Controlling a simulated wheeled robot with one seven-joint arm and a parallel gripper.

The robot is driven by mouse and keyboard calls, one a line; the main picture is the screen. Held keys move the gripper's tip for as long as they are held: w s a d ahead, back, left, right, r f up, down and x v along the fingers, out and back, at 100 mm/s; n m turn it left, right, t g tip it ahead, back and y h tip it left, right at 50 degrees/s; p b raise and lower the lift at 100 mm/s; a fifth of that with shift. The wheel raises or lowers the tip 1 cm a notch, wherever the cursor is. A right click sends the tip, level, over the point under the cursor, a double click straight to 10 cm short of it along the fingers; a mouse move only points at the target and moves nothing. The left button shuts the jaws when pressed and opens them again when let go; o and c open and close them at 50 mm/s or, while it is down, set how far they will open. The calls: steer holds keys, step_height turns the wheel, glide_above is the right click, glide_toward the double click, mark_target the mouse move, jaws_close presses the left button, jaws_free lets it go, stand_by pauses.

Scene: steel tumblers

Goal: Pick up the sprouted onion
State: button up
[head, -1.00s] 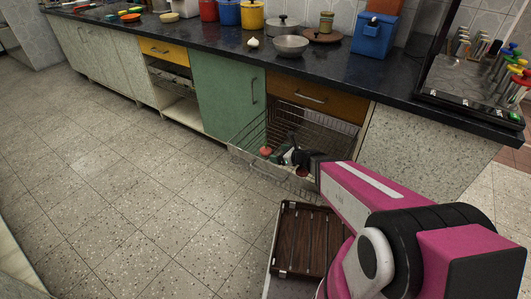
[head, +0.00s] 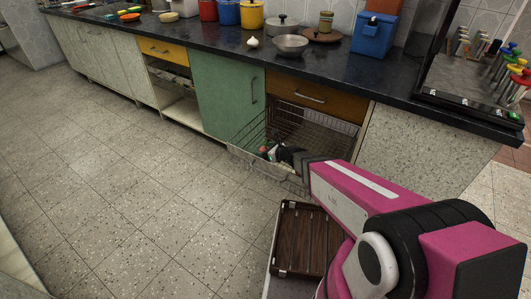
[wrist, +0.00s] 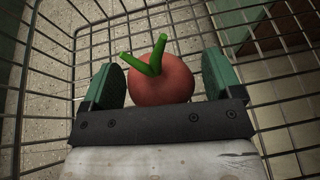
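The sprouted onion, a round red bulb with two green shoots, sits inside the pulled-out wire basket (head: 246,133). In the wrist view the onion (wrist: 160,80) lies between the two green fingers of my gripper (wrist: 160,82). The fingers are spread wide, one on each side, with a visible gap at the right finger; the left finger is very close to the onion. In the head view my gripper (head: 270,153) is inside the basket and covers most of the onion, leaving a small red part (head: 263,148) showing.
Wire walls of the basket surround my gripper. A dark countertop (head: 340,75) runs above, with a metal bowl (head: 291,45), a garlic-like white bulb (head: 252,42) and several pots. A brown slatted tray or case (head: 305,240) lies below my arm. The floor at left is clear.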

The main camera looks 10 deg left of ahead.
steer(key=c, duration=0.8)
steer(key=shift+c, duration=0.2)
